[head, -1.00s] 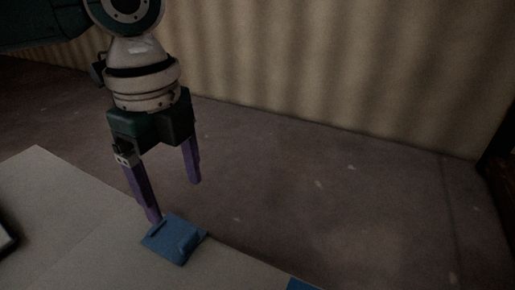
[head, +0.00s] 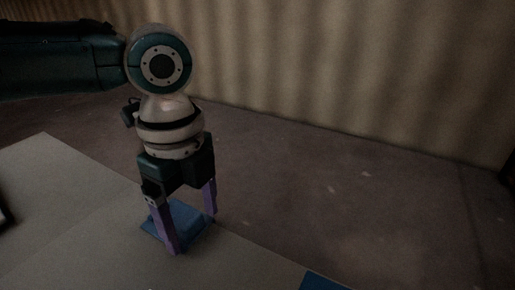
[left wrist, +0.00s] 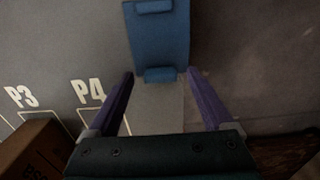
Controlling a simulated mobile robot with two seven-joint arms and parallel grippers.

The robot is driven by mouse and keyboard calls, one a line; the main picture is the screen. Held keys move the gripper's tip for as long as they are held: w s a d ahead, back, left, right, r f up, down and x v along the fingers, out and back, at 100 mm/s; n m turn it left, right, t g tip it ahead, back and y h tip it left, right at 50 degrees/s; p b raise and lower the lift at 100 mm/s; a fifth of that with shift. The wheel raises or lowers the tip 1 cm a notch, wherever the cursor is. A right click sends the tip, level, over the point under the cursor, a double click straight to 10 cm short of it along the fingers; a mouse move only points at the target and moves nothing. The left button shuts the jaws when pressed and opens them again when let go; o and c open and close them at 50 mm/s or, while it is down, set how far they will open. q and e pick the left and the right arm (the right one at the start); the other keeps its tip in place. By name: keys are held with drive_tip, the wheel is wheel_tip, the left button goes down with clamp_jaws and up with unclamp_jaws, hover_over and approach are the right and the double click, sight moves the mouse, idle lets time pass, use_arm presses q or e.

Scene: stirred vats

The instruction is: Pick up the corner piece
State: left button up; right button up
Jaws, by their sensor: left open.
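The blue corner piece (head: 184,213) lies on the grey table near its far edge, partly hidden behind my left gripper's fingers. In the left wrist view the blue piece (left wrist: 160,38) is a flat plate with a raised lip at each end that shows. My left gripper (head: 192,232) is open, with its two purple fingers pointing down, low over the piece. In the left wrist view the fingertips (left wrist: 160,75) stand apart, to either side of the piece's near lip. Nothing is held. My right gripper is not in view.
The table (head: 70,215) is mostly bare on the left. Another blue item (head: 322,283) shows at the bottom right. The left wrist view shows white P3 and P4 markings (left wrist: 88,92) and a brown box (left wrist: 35,150) at lower left.

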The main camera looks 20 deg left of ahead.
use_arm(q)
clamp_jaws()
idle(0.5)
drive_tip(key=shift+r, duration=0.1)
wheel_tip(320, 180, up, 20)
drive_tip(key=p, duration=1)
